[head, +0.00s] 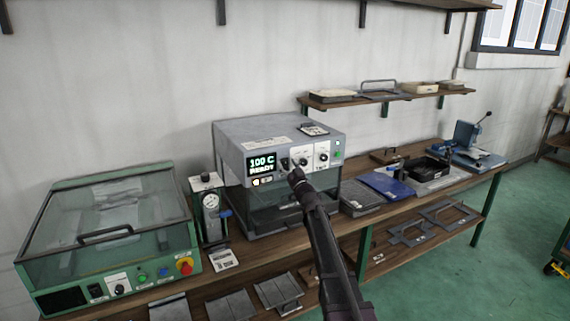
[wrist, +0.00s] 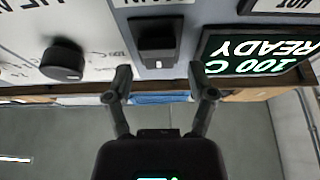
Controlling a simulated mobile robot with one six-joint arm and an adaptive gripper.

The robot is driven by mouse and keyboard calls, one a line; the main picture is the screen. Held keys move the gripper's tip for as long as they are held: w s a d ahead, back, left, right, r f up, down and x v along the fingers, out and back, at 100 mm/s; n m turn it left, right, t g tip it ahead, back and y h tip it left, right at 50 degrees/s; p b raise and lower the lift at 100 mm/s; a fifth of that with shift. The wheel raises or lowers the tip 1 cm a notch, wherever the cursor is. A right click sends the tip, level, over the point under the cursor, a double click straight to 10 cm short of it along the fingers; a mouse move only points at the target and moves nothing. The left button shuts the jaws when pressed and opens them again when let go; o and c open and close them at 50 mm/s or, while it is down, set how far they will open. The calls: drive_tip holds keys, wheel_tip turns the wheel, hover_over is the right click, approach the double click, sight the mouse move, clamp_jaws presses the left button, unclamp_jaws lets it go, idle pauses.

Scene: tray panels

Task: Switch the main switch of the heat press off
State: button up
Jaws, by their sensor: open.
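The heat press (head: 235,135) is a grey box on the wooden bench in the head view. Its lit display (head: 261,163) reads 100 C READY, and it also shows in the wrist view (wrist: 262,52), upside down. A black rocker switch (wrist: 157,42) sits beside the display on the panel, with a small light mark on its face. My gripper (wrist: 160,74) is open, its two fingertips apart on either side of the switch's line and close in front of the panel. In the head view my gripper (head: 296,176) is close to the panel and partly hides its lower part.
A black knob (wrist: 63,60) is beside the switch. A green-framed machine (head: 110,230) with a clear lid stands at left, and a gauge stand (head: 210,203) is between it and the press. Blue and grey flat pieces lie at right. A shelf (head: 390,97) hangs above.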

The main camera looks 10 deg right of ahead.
clamp_jaws()
drive_tip(key=shift+f+b, duration=0.2)
drive_tip(key=shift+b, duration=0.2)
drive_tip(key=shift+f+t+b, duration=0.25)
drive_tip(key=shift+t+b, duration=0.45)
drive_tip(key=shift+b, duration=0.4)
drive_tip(key=t+y+b, duration=0.1)
drive_tip(key=b, duration=0.1)
drive_tip(key=shift+f+t+b, duration=0.15)
drive_tip(key=shift+t+b, duration=0.2)
drive_tip(key=shift+t, duration=0.05)
drive_tip(key=shift+s+r+t, duration=0.1)
drive_tip(key=shift+r+t, duration=0.1)
drive_tip(key=shift+t, duration=0.1)
